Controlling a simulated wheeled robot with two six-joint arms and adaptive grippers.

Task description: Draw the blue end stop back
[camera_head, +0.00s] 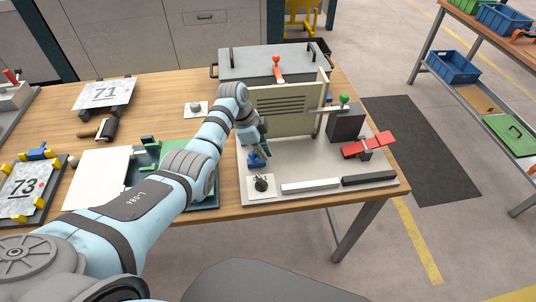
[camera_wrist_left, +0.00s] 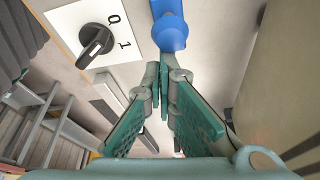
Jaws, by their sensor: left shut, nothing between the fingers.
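The blue end stop (camera_head: 257,160) stands on the grey bed of the bender (camera_head: 304,165), near its left edge. In the left wrist view the blue end stop (camera_wrist_left: 170,30) is at the top middle, just past my fingertips. My left gripper (camera_head: 264,148) has teal fingers, which are shut and empty, close beside the stop in the head view. In the wrist view the fingertips of my left gripper (camera_wrist_left: 164,72) meet just below the stop; I cannot tell whether they touch it. My left forearm and wrist hide part of the bender's left side. My right gripper is not in view.
A black rotary switch (camera_head: 262,184) sits on a white plate just in front of the stop. The beige panel (camera_head: 290,110) rises behind the gripper. A green-knobbed lever (camera_head: 344,100) and a red handle (camera_head: 368,145) are to the right. White and black bars lie along the front.

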